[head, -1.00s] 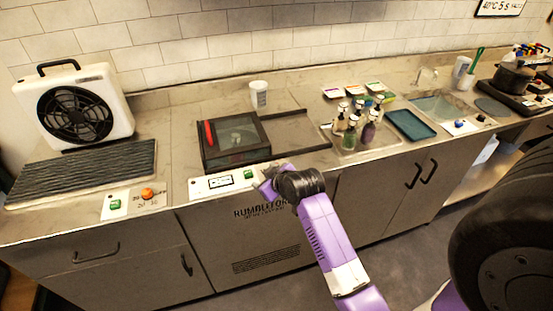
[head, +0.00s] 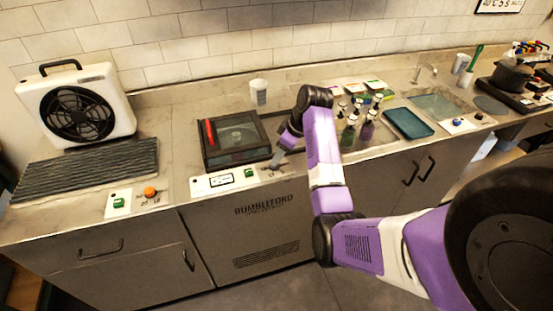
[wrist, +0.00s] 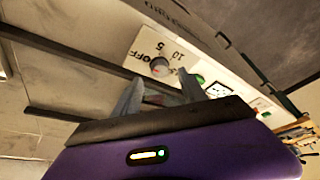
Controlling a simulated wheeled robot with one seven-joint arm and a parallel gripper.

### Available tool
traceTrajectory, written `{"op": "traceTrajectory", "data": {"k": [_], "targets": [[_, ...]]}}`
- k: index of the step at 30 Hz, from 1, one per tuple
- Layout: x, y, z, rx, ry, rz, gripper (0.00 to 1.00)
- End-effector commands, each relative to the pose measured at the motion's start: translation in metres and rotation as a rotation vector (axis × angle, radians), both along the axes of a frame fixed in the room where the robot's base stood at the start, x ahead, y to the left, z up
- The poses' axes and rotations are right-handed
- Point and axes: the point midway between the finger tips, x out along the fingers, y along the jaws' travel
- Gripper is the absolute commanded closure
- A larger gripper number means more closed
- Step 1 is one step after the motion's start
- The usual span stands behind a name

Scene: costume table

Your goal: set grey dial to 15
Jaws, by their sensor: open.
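The grey dial (wrist: 160,66) shows in the wrist view on a white panel (wrist: 150,45), with the printed marks "OFF", "5" and "10" around it. Another mark beside it is partly unreadable. A reddish spot shows on the dial, but I cannot tell which mark it points to. My gripper (wrist: 160,90) is open and empty, its two fingers apart and pointed toward the dial. I cannot tell whether they touch it. In the head view my gripper (head: 276,161) is over the right end of the panel, where the dial is not clearly visible.
A green switch (head: 251,172) and a small display (head: 221,179) sit on the same panel. A dark glass-lidded box (head: 235,141) stands behind it. Several pump bottles (head: 368,130) stand right of my arm. An orange knob (head: 150,192) is on a separate panel at left.

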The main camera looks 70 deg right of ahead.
Motion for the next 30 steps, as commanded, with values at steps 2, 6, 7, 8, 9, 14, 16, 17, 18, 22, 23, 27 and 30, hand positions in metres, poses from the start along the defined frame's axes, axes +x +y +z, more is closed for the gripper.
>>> {"op": "traceTrajectory", "data": {"k": [2,6,7,8,9,14,16,17,18,22,23,27,30], "targets": [[0.005,0.001,-0.011,0.003,0.002,0.001,0.5],[0.012,0.0,-0.027,0.001,0.001,-0.001,0.5],[0.013,-0.001,-0.029,0.001,0.001,0.0,0.5],[0.014,-0.001,-0.032,0.0,0.0,0.0,0.5],[0.014,-0.001,-0.034,0.0,0.001,-0.001,0.5],[0.016,-0.001,-0.039,-0.002,-0.001,-0.001,0.5],[0.016,-0.001,-0.039,-0.002,-0.001,-0.001,0.5],[0.016,-0.001,-0.039,-0.002,-0.001,-0.001,0.5],[0.016,-0.001,-0.039,-0.002,-0.001,-0.001,0.5],[0.016,-0.001,-0.039,-0.002,-0.001,-0.001,0.68],[0.016,-0.001,-0.039,-0.002,-0.001,-0.001,0.74],[0.016,-0.001,-0.039,-0.002,-0.001,-0.001,1.0],[0.016,-0.001,-0.039,-0.002,-0.001,-0.002,1.0]]}}
